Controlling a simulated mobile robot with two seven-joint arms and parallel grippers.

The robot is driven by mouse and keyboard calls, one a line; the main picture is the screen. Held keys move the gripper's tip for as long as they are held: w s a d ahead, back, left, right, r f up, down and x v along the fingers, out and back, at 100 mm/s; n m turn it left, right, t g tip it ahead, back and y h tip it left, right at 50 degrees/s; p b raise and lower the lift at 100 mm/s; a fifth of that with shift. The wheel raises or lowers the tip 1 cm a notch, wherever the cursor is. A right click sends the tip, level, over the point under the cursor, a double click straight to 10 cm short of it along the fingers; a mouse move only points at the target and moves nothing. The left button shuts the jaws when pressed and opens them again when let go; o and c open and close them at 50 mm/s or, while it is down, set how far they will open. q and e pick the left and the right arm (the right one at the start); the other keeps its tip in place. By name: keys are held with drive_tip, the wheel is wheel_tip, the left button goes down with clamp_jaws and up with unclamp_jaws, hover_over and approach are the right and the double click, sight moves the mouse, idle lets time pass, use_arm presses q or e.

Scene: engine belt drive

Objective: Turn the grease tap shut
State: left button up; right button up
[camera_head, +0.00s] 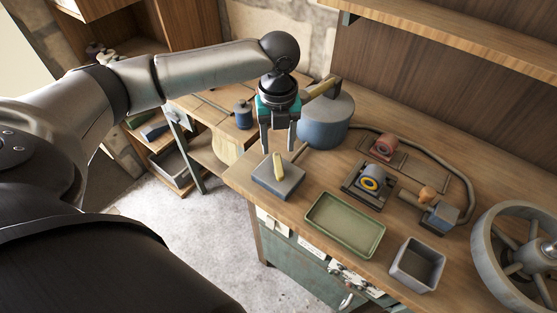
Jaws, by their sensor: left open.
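A grey block (289,187) sits near the bench's left front corner. A yellow lever-like piece (278,168) stands upright on top of it. A blue-grey box-shaped fitting (438,219) with an orange knob (427,195) sits at the end of a curved pipe, at the right. I cannot tell for sure which of these is the grease tap. My left gripper (278,148) points down just above the yellow piece, its two fingers apart and empty. I cannot tell whether a fingertip touches the piece. My right gripper is not in view.
A blue-grey drum (323,128) stands close behind my left gripper. A green tray (345,225) and an open grey bin (417,264) line the front edge. A pulley mount (369,186) is mid-bench. A large spoked wheel (484,245) is far right.

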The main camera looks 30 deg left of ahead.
sight(278, 164)
use_arm(q)
wheel_tip(278, 164, down, 7)
drive_tip(key=shift+r+b, duration=0.2)
drive_tip(key=shift+b, duration=0.25)
clamp_jaws()
idle(0.4)
